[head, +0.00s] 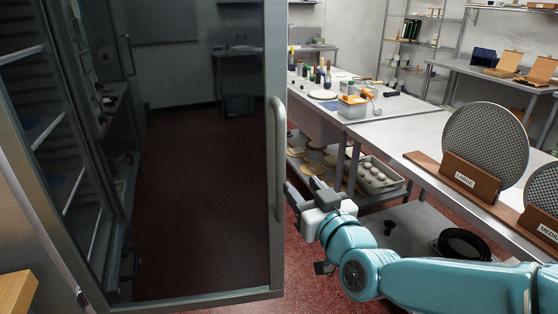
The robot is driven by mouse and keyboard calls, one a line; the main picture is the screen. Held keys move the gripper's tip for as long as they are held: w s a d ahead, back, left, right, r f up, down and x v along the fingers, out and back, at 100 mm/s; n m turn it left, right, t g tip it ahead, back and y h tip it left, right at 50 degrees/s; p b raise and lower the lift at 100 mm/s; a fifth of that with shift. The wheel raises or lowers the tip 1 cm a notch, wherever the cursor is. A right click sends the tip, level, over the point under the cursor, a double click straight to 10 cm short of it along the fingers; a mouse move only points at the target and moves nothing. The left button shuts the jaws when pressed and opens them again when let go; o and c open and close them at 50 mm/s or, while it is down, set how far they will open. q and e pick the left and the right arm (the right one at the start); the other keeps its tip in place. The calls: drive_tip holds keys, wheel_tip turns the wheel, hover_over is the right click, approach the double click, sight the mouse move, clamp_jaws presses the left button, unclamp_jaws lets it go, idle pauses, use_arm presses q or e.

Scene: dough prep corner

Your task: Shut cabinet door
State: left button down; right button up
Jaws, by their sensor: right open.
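The glass cabinet door (200,180) stands open in the left half of the head view, with a dark pane in a grey metal frame. Its vertical handle (278,160) runs along the door's right edge. The cabinet (30,130) shows at the far left, with its inside shelves visible. My right gripper (300,191) is open and empty, just right of the handle's lower part. Its fingers point left toward the door edge. I cannot tell whether a finger touches the door. My left gripper is not in view.
A metal table (400,135) to the right holds bottles, a container and round mesh screens in wooden holders (455,180). A lower shelf carries a tray of dough balls (375,177). Red floor (300,270) shows below the gripper. A wooden edge (16,292) is at lower left.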

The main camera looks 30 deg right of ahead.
sight(283, 164)
drive_tip(key=p+x, duration=0.2)
drive_tip(key=x, duration=1)
drive_tip(key=shift+w, duration=0.15)
clamp_jaws()
